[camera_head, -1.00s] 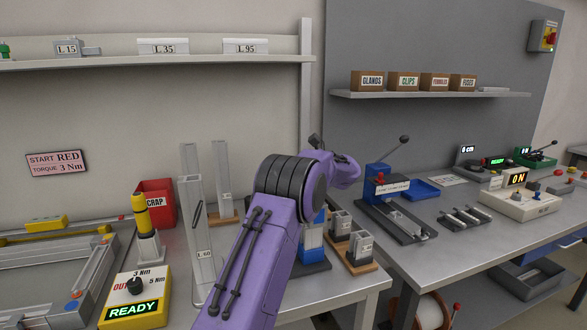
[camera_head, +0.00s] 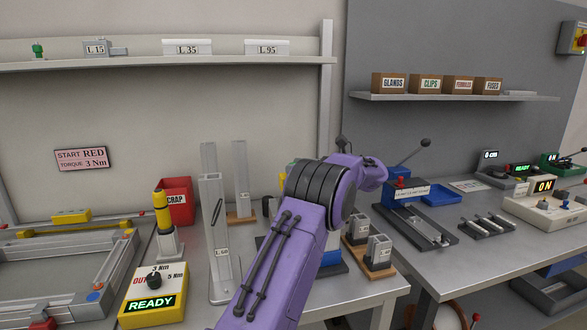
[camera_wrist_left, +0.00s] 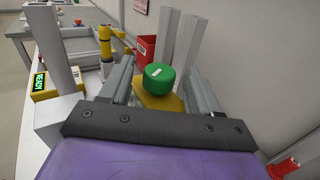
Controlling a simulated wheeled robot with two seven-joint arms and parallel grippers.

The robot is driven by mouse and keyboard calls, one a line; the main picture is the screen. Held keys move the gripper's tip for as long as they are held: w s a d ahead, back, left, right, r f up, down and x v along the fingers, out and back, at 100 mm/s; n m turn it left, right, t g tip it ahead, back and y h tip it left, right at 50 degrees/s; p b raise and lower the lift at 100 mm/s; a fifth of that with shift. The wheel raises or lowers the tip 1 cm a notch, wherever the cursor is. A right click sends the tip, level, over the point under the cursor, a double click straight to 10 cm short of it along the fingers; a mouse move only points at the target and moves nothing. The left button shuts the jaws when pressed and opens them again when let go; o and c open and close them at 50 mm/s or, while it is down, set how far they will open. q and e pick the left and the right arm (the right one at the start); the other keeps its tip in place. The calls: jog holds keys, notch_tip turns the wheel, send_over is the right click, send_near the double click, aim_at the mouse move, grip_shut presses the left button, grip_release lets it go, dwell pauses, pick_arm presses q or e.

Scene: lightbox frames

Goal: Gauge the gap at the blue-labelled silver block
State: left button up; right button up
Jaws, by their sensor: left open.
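No silver block with a clearly blue label can be made out. A blue and pale block (camera_head: 333,257) stands partly hidden behind my left forearm, and its label cannot be read. Silver uprights with small labels, one reading L.60 (camera_head: 216,240), stand left of the arm, and short silver blocks (camera_head: 378,250) stand right of it. My left gripper (camera_wrist_left: 160,68) is open in the left wrist view, its fingers either side of a green round knob (camera_wrist_left: 159,77) on a yellow part (camera_wrist_left: 160,101). Contact cannot be told. The arm hides this gripper in the head view. My right gripper is not in view.
A yellow READY box (camera_head: 153,304), a yellow-topped tool (camera_head: 163,225) and a red SCRAP bin (camera_head: 177,203) stand left of the uprights. A second bench on the right holds a blue-ended fixture (camera_head: 404,192). Shelves run along the wall.

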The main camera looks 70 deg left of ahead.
pick_arm(q)
jog(key=b+v, duration=0.1)
jog(key=v, duration=0.7)
jog(key=shift+w+d, duration=0.3)
